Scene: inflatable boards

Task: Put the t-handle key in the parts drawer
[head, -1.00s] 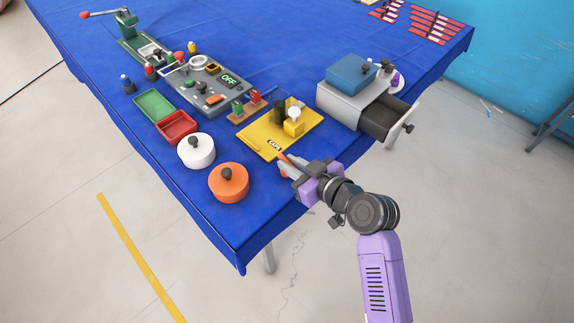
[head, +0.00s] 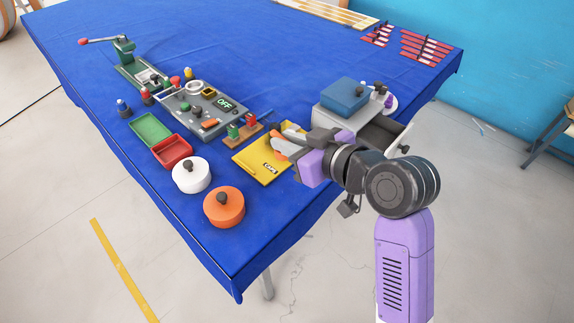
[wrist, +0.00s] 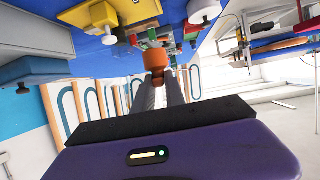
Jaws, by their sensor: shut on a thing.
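My gripper (head: 284,144) is above the far right part of the yellow board, its fingertips pointing left. It is shut on a small orange and dark thing (wrist: 156,58), which I take to be the t-handle key; its shape is mostly hidden by the fingers. The parts drawer (head: 383,132) is pulled out from the grey cabinet (head: 338,113) at the right edge of the table, behind my gripper. Its dark inside shows partly, and my arm covers some of it.
A blue box (head: 345,94) sits on the cabinet. The yellow board (head: 256,162) is partly hidden by my gripper. Left of it are an orange pot (head: 224,208), a white pot (head: 191,176), a red tray (head: 171,150) and a grey panel (head: 197,110). The back middle cloth is clear.

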